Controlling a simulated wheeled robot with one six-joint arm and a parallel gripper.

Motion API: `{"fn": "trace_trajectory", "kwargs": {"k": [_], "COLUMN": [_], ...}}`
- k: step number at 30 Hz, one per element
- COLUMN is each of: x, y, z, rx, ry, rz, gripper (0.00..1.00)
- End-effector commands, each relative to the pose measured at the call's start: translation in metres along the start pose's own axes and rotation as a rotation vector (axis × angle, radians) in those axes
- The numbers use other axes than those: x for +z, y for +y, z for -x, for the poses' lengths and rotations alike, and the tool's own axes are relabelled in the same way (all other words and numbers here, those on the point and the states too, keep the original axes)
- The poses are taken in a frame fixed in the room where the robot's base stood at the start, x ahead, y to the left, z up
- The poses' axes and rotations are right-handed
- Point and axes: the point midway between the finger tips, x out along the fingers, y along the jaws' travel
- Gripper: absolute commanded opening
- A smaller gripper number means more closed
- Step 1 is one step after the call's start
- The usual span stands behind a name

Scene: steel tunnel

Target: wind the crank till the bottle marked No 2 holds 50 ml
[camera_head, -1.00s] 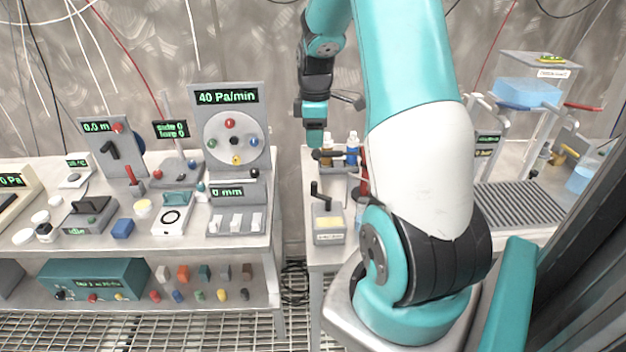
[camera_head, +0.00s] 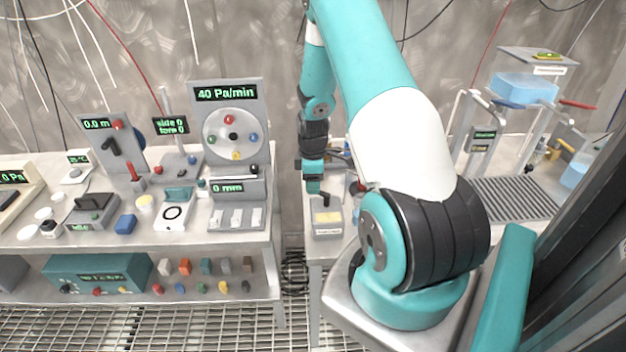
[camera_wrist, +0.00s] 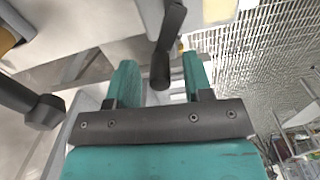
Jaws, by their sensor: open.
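A black crank handle (camera_wrist: 160,68) stands between the two teal fingers of my open gripper (camera_wrist: 160,78) in the wrist view. I cannot tell whether the fingers touch it. In the head view my gripper (camera_head: 313,186) is just above a grey box (camera_head: 328,228) with a pale yellow label, and it hides part of the crank. No bottle marked No 2 can be made out; my arm covers much of the bench behind the box.
A second black knob (camera_wrist: 40,110) is close to the left of my gripper in the wrist view. Right of my arm stand a blue tank (camera_head: 525,88) and a ribbed grey tray (camera_head: 512,198). The left bench (camera_head: 180,248) is crowded with instruments.

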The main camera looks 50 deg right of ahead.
Motion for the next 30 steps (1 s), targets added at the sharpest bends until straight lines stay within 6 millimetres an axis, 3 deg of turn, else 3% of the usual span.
{"fn": "trace_trajectory", "kwargs": {"k": [4, 10, 20, 30], "x": [0.0, 0.0001, 0.0007, 0.0057], "y": [0.0001, 0.0, 0.0013, 0.009], "z": [0.0001, 0.0003, 0.0, -0.0008], "rx": [0.0, 0.0, 0.0, 0.001], "ry": [0.0, 0.0, 0.0, -0.001], "rz": [0.0, 0.0, -0.029, -0.234], "gripper": [0.46, 0.01, 0.0, 0.0]}}
